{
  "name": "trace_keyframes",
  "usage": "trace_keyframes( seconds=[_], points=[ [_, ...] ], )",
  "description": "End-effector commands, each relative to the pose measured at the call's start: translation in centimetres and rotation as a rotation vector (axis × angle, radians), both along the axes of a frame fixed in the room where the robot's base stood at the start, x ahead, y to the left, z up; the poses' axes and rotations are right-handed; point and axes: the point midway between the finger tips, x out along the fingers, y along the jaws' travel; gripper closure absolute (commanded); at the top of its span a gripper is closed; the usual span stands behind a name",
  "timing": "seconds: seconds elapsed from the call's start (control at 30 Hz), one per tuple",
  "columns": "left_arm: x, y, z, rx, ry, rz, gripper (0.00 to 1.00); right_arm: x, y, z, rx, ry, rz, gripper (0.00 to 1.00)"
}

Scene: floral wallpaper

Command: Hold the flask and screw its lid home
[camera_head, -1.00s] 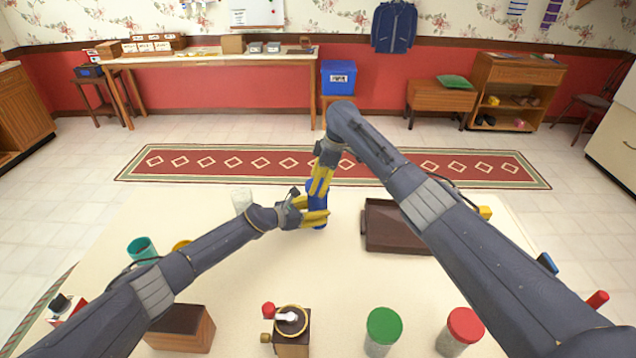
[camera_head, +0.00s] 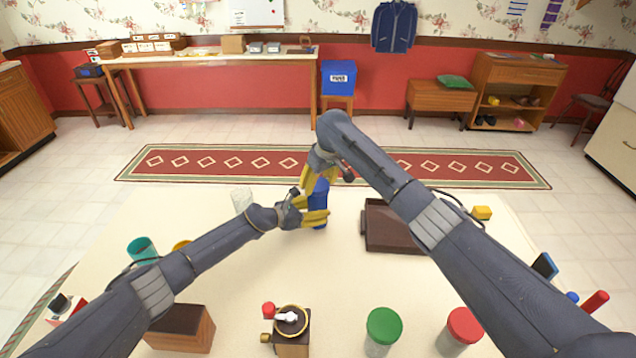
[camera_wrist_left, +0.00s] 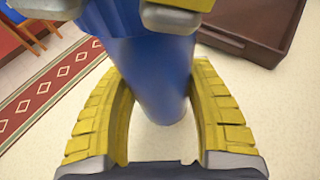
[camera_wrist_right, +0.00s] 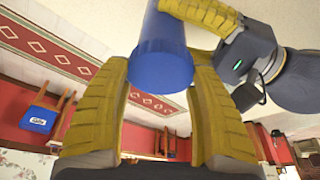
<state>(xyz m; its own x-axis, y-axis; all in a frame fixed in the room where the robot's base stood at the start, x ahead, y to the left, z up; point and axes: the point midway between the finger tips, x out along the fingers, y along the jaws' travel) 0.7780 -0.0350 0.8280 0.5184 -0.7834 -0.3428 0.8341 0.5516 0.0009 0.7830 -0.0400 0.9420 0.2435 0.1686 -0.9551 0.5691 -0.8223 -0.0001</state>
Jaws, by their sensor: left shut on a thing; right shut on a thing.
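The blue flask (camera_head: 320,212) stands upright, or nearly so, at the table's far side, left of the brown tray. My left gripper (camera_head: 313,218) is shut around its body; the flask also shows between the yellow fingers in the left wrist view (camera_wrist_left: 150,80). My right gripper (camera_head: 314,186) comes from above and is shut on the blue lid (camera_wrist_right: 162,62) at the flask's top. Right fingertips also show at the top of the left wrist view. The fingers hide the joint between lid and flask, so I cannot tell how tightly they meet.
The brown tray (camera_head: 385,240) lies close on the right, and a clear glass (camera_head: 241,200) stands on the left. A grinder (camera_head: 291,325), a wooden box (camera_head: 180,328), a green-lidded jar (camera_head: 383,330) and a red-lidded jar (camera_head: 461,330) line the near side. The table's middle is clear.

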Motion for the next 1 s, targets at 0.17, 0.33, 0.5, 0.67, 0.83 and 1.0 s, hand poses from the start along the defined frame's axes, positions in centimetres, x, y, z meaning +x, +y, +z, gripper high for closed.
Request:
trace_keyframes(
  seconds=[0.17, 0.33, 0.5, 0.67, 0.83, 1.0],
  points=[
    [-0.04, 0.13, -0.17, 0.001, 0.002, 0.002, 0.72, -0.01, -0.07, -0.05, -0.001, 0.0, -0.15, 0.59],
    [-0.04, 0.12, -0.17, 0.001, 0.003, 0.001, 0.72, 0.03, -0.13, -0.05, -0.001, 0.001, -0.232, 0.59],
    [-0.05, 0.12, -0.18, 0.001, 0.003, 0.001, 0.72, 0.03, -0.15, -0.04, -0.001, 0.001, -0.248, 0.59],
    [-0.06, 0.12, -0.19, 0.001, 0.004, 0.001, 0.72, 0.03, -0.15, -0.04, -0.001, 0.0, -0.246, 0.35],
    [-0.07, 0.1, -0.19, 0.001, 0.003, 0.001, 0.72, 0.03, -0.12, -0.02, -0.001, 0.001, -0.245, 0.19],
    [-0.07, 0.11, -0.2, 0.001, 0.003, 0.001, 0.72, 0.01, -0.07, -0.01, 0.0, 0.001, -0.244, 0.19]
  ],
)
